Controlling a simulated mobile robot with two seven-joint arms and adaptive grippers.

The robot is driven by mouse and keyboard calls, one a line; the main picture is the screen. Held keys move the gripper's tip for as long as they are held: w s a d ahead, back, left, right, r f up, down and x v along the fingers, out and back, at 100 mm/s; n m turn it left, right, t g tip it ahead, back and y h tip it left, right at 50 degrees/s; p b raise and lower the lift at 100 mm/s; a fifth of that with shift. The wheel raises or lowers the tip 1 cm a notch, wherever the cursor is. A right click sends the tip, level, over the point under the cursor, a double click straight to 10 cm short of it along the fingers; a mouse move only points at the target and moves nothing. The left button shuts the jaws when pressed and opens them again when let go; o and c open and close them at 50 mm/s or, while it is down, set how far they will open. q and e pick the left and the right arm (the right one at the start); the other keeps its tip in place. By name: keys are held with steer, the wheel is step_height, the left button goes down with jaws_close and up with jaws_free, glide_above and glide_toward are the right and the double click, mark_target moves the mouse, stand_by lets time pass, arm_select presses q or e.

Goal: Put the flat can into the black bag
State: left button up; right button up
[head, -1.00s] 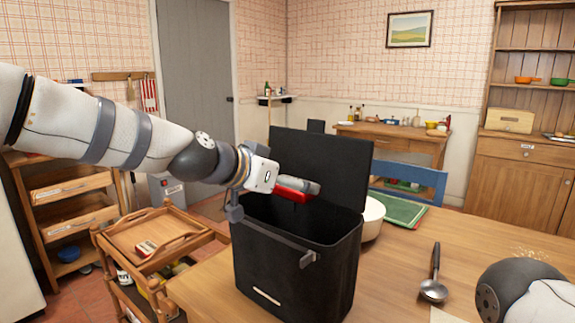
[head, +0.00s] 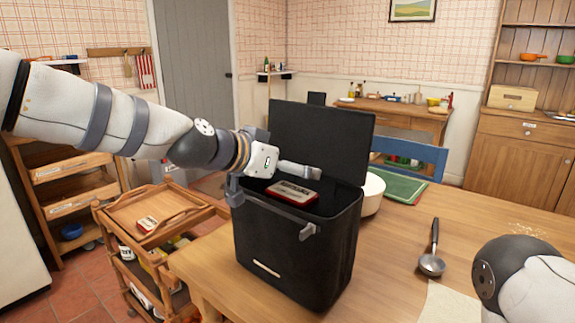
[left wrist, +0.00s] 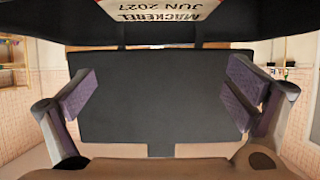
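The flat can (head: 292,192) is a red tin with a pale label, tilted in the mouth of the black bag (head: 300,255). I cannot tell if it rests on anything. Its label shows upside down at the top of the left wrist view (left wrist: 165,8). The bag stands upright on the table with its lid raised. My left gripper (head: 300,180) is over the bag's opening. The left wrist view shows its two fingers (left wrist: 160,95) wide apart with nothing between them. My right arm shows at the lower right; its gripper is out of view.
On the table (head: 400,245) are a white bowl (head: 373,193), a green mat (head: 403,190) and a ladle (head: 433,250). A blue chair (head: 410,155) stands behind.

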arm_select(q)
steer(key=v, duration=1.2)
steer(key=s+a+f+n+g+y, duration=0.15)
steer(key=s+f, duration=0.25)
steer(key=f, duration=0.7)
steer(key=s+a+f+n+g+y, duration=0.15)
steer(key=s+f, duration=0.25)
steer(key=f, duration=0.6)
steer(key=s+a+f+n+g+y, duration=0.1)
steer(key=s+f+n+g, duration=0.2)
steer(key=f, duration=0.8)
steer(key=s+a+f+g+y, duration=0.1)
steer(key=s+a+f+g, duration=0.1)
steer(key=s, duration=0.9)
steer(key=s+a+f+n+g+y, duration=0.1)
steer(key=s+a+f, duration=0.4)
steer(key=s, duration=0.6)
steer(key=s+a+f+n+g+y, duration=0.1)
steer(key=s+a+f+g+y, duration=0.1)
steer(key=s+f, duration=0.5)
steer(key=s+a+g, duration=0.1)
steer(key=s, duration=0.3)
steer(key=shift+s+a, duration=0.3)
